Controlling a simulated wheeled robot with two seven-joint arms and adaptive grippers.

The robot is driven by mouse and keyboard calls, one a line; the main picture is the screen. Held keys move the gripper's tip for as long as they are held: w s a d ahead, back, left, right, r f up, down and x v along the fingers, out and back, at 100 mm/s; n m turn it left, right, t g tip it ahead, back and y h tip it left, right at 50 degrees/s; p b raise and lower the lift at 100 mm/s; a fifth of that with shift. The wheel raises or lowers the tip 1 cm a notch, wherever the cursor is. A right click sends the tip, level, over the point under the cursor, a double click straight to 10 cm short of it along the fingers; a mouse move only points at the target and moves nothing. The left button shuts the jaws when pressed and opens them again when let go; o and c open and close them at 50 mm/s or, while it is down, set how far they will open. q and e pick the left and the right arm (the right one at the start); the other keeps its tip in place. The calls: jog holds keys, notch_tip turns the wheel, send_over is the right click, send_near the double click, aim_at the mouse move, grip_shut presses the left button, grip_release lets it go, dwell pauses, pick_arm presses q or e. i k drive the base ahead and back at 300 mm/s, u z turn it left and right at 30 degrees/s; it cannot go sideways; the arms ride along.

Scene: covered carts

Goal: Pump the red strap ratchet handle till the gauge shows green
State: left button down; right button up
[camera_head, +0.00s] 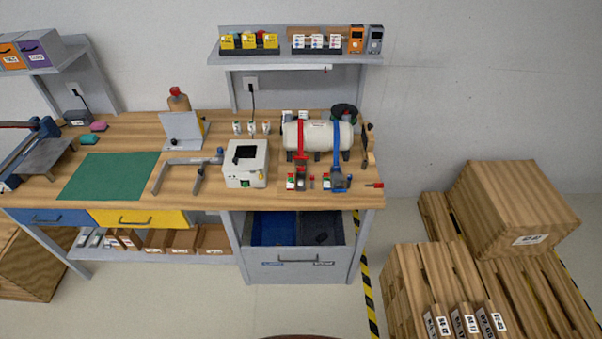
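A white cylindrical tank (317,136) lies on its side at the right end of the wooden workbench. A red strap (302,139) wraps around its left part and runs down the front to a red ratchet (301,175) on the bench top. A small block with green and red marks (291,183) sits just left of the ratchet. It may be the gauge, but it is too small to read. The exact angle of the red handle is also too small to tell. Neither of my grippers is in view.
A blue strap (337,139) with a blue ratchet (340,180) stands just right of the red one. A white box (246,164) is close on the left. A red-tipped tool (374,185) lies near the right edge. An open drawer (297,262) juts out below.

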aim_at(301, 164)
jog(key=u, duration=0.05)
jog(key=k, duration=0.65)
jog(key=z, duration=0.95)
jog(key=i, duration=1.55)
jog(key=u, duration=0.55)
